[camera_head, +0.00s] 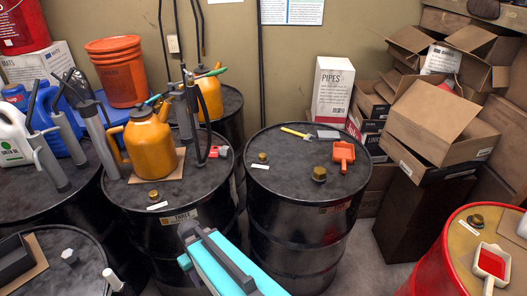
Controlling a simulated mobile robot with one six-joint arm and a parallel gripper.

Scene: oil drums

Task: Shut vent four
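A black drum (300,230) stands in the middle, with a label (336,207) on its upper side too small to read surely. On its lid are a large brass cap (319,174) and a smaller brass fitting (262,157) with a white strip below it. I cannot tell whether that fitting is open or shut. The black drum to its left (195,230) carries a label (178,219) that seems to read THREE. My teal and grey gripper (188,246) is at the bottom, in front of and between these two drums, apart from the fittings. Its finger opening is unclear.
Cardboard boxes (433,120) are stacked right. A red drum (450,260) stands front right.

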